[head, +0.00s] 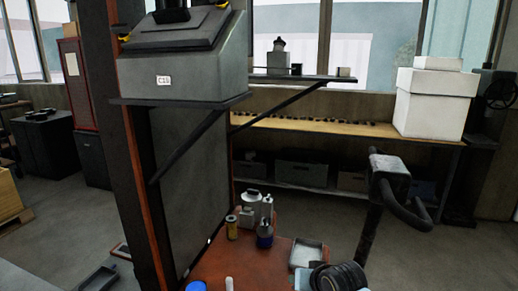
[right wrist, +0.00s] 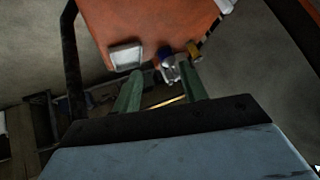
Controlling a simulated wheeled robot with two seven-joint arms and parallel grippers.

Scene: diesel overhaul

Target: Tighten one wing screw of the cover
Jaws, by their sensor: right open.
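A grey housing (head: 185,72) labelled C15 stands on a bracketed shelf by the brown post in the head view. A dark sloped cover (head: 170,40) lies on top of it and is cut off by the upper picture edge. Small yellow pieces show at the cover's left edge (head: 125,37) and right edge (head: 222,5); they are too small to tell if they are wing screws. My right gripper (right wrist: 161,88) shows in the right wrist view with its two green fingers apart and nothing between them. My left gripper is not in view.
A red-brown cart top (head: 235,262) carries bottles (head: 253,205), a yellow can (head: 231,227), a tray (head: 306,254) and a black coil (head: 338,277). A dark upright with a curved handle (head: 400,205) stands to its right. A bench (head: 330,132) with white boxes (head: 432,100) is behind.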

